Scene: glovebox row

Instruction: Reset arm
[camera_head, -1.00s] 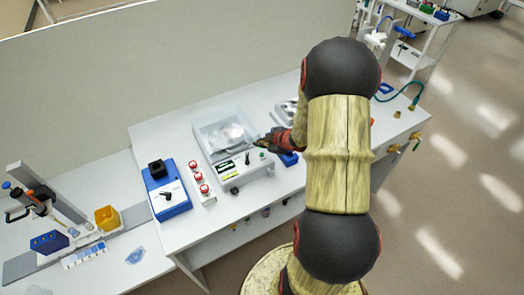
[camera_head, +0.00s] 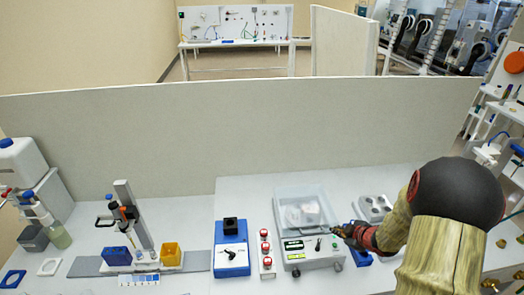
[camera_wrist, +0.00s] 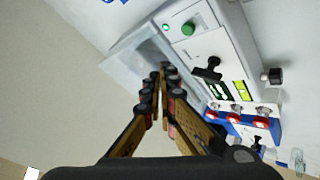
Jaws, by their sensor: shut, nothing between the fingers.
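A blue box with a black block (camera_head: 230,248) and a strip of red buttons (camera_head: 265,250) stand left of the instrument. A grey plate with round wells (camera_head: 374,207) is on its right. A grey partition (camera_head: 250,135) rises behind the bench. A pipette stand (camera_head: 130,215) stands further left.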

